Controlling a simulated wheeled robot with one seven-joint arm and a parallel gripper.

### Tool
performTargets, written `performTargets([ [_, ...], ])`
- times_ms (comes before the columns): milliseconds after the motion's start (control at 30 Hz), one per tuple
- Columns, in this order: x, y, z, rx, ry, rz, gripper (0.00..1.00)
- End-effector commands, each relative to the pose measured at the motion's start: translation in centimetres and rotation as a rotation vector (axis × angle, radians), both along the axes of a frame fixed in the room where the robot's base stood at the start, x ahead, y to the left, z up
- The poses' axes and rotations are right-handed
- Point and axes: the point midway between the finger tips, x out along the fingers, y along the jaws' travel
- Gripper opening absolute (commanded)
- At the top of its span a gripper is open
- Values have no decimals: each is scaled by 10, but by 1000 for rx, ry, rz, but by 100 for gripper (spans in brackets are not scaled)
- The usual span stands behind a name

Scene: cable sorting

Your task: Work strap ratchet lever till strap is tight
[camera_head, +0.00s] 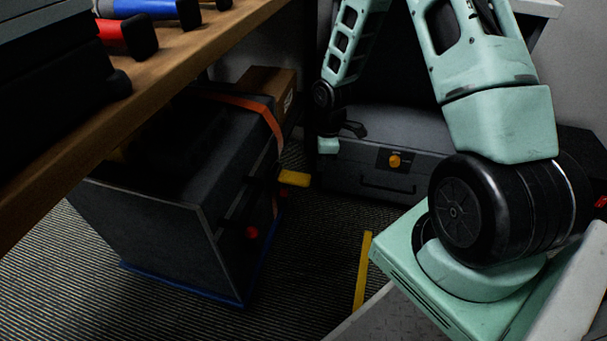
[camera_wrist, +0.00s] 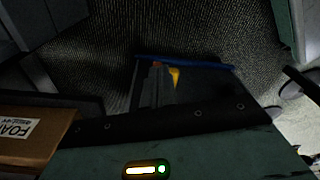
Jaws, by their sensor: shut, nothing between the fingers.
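An orange strap (camera_head: 268,118) runs over the top of a dark grey case (camera_head: 160,225) and down its right side. A yellow lever-like piece (camera_head: 293,178) sticks out from that side, above a small red knob (camera_head: 252,232). In the wrist view a yellow piece (camera_wrist: 174,76) shows just right of my gripper (camera_wrist: 156,72). My gripper is shut and empty, with its dark fingers close together. I cannot tell whether they touch the yellow piece. The ratchet's body and the strap's tightness are hard to make out in the dark.
A wooden shelf (camera_head: 150,75) overhangs the case at upper left. A cardboard box (camera_head: 268,82) stands behind it; its label shows in the wrist view (camera_wrist: 20,127). A grey chest (camera_head: 355,165) with an orange knob stands at the back.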

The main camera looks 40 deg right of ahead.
Motion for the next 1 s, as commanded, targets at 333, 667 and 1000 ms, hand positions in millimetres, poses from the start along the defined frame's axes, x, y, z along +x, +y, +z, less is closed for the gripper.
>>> performTargets([
  [333, -4, -7, 84, -1, -2, 0, 0],
  [667, -6, -9, 111, 0, 0, 0, 0],
  [1000, -6, -9, 111, 0, 1, 1, 0],
])
